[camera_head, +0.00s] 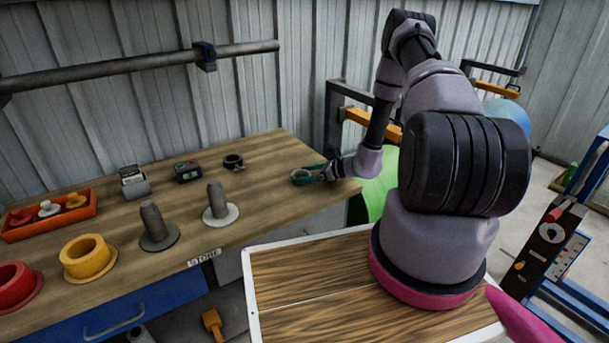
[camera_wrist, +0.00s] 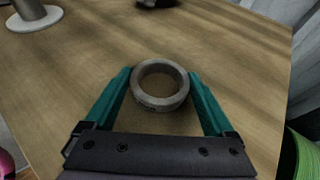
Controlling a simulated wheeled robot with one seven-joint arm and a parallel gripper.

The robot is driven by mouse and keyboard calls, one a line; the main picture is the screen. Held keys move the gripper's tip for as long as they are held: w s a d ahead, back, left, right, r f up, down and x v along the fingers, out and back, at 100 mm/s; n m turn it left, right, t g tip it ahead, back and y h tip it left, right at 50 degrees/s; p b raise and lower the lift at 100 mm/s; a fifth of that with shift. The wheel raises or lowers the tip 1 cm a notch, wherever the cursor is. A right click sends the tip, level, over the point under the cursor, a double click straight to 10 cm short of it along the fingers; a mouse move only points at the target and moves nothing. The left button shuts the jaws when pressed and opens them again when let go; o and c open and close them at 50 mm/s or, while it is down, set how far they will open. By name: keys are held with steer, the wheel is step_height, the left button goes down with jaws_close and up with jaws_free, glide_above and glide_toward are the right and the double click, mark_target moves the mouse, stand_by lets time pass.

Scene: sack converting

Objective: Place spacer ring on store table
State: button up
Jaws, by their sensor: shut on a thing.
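The spacer ring (camera_wrist: 160,101) is a grey metal ring between the two teal fingers of my gripper (camera_wrist: 160,85) in the wrist view. My gripper is shut on it. In the head view, my gripper (camera_head: 308,175) holds the ring (camera_head: 300,176) at the right end of the wooden store table (camera_head: 262,208). The ring is low over the table top; I cannot tell whether it touches the wood. The table carries a STORE label on its front edge.
On the table stand a grey post (camera_head: 217,202), a darker post (camera_head: 154,224), a dark collar (camera_head: 233,161), a small device (camera_head: 187,171), a yellow flanged bush (camera_head: 87,258), a red one (camera_head: 17,286) and an orange tray (camera_head: 48,225). Bare wood surrounds the ring.

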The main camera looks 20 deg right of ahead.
steer(key=o, duration=1.4)
steer(key=shift+s+d+r, duration=0.1)
steer(key=shift+d+r, duration=0.05)
steer(key=shift+r, duration=0.05)
steer(key=v, duration=1.1)
steer(key=shift+s+d+r, duration=0.15)
steer(key=shift+d+r, duration=0.05)
steer(key=shift+d, duration=0.05)
steer(key=s+a+r+n+g, duration=0.2)
steer(key=a+r+n, duration=0.15)
steer(key=r, duration=0.45)
steer(key=s+a+r+n+g+h, duration=0.15)
steer(key=r+n, duration=0.25)
steer(key=r, duration=0.4)
steer(key=s+a+r+n+g, duration=0.1)
steer(key=a+r+n+g, duration=0.2)
steer(key=r, duration=0.6)
steer(key=s+r+n+t+h, duration=0.5)
steer(key=s+r+n, duration=0.5)
steer(key=s+r, duration=1)
steer(key=shift+r+t+h, duration=0.25)
steer(key=shift+t+h, duration=0.1)
steer(key=shift+h, duration=0.9)
